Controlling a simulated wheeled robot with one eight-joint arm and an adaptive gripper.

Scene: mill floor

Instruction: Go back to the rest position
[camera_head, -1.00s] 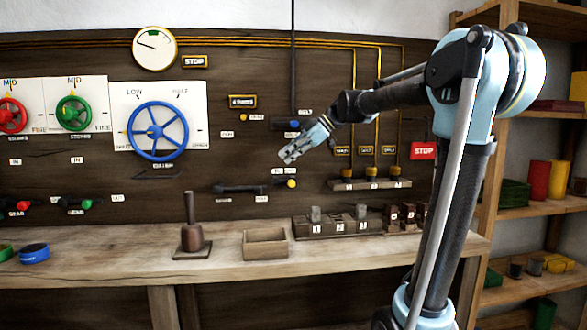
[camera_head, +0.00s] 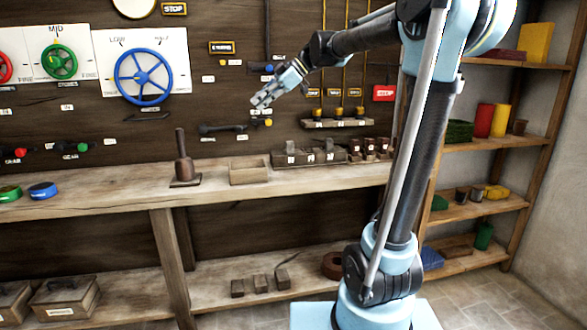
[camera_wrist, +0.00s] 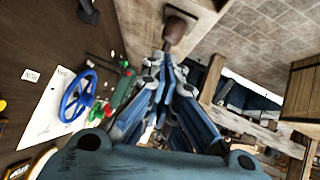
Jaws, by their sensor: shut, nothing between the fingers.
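My gripper (camera_head: 262,98) is in front of the dark wall panel in the head view, above the workbench (camera_head: 100,194) and apart from it. It is shut and empty, its fingers pointing left and down. In the wrist view the closed fingers (camera_wrist: 163,68) show in the middle. A blue handwheel (camera_head: 144,77) is on a white plate on the panel, left of my gripper. It also shows in the wrist view (camera_wrist: 77,95).
A dark stamp-like block with a handle (camera_head: 184,165) and an open wooden box (camera_head: 248,172) stand on the bench below my gripper. A red STOP sign (camera_head: 384,93) is on the panel. Shelves (camera_head: 470,210) stand at the right. Air left of my gripper is clear.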

